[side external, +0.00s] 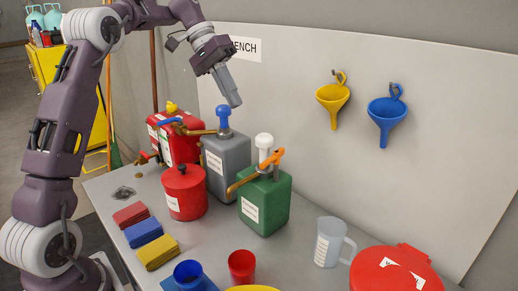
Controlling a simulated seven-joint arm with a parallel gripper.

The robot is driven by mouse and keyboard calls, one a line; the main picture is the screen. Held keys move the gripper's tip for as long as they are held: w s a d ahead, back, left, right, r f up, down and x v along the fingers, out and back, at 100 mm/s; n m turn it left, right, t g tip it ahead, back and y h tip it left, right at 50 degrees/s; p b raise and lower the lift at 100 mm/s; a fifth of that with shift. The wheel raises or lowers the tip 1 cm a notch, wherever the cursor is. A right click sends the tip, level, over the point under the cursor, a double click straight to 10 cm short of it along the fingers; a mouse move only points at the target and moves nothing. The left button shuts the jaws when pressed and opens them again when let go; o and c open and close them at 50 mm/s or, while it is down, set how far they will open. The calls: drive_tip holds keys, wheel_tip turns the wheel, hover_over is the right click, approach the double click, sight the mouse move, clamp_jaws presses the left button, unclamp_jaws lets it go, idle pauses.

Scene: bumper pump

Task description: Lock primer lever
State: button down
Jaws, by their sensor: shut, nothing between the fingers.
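My gripper (236,103) is shut and empty, pointing down just above and right of the blue knob (223,112) on the grey can (228,165). I cannot tell whether it touches the knob. A green can (266,203) in front has a white pump knob (264,142) and an orange lever (268,161) angled across its top. A red can (180,150) at the back left has a blue lever (170,121) and a yellow cap (171,107). Which lever is the primer lever is not clear, and lock details are too small to tell.
A red round canister (184,194) stands in front of the grey can. Folded red, blue and yellow cloths (158,252) lie front left. Blue and red cups (241,267), a clear jug (328,244) and a red lidded container (395,272) stand in front. Funnels (387,112) hang behind.

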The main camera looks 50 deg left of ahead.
sight(267, 161)
drive_tip(key=shift+f, duration=0.1)
drive_tip(key=x, duration=1.4)
drive_tip(key=shift+d+n+t, duration=0.3)
drive_tip(key=shift+n, duration=0.4)
drive_tip(key=shift+s+d+n+t+y, duration=0.15)
drive_tip(key=shift+d+n+t, duration=0.15)
drive_tip(key=shift+n, duration=0.25)
drive_tip(key=shift+d+n+t+y, duration=0.15)
drive_tip(key=shift+d+n+t, duration=0.1)
drive_tip(key=shift+n+t, duration=0.25)
drive_tip(key=d+n+t+y, duration=0.1)
drive_tip(key=n, duration=0.1)
drive_tip(key=w+d+n+t+y, duration=0.1)
drive_tip(key=n, duration=0.2)
drive_tip(key=w+d+n+t+y, duration=0.1)
drive_tip(key=n, duration=0.2)
drive_tip(key=shift+w+d+n+y, duration=0.1)
drive_tip(key=shift+d+n+y, duration=0.15)
drive_tip(key=shift+d+y, duration=0.1)
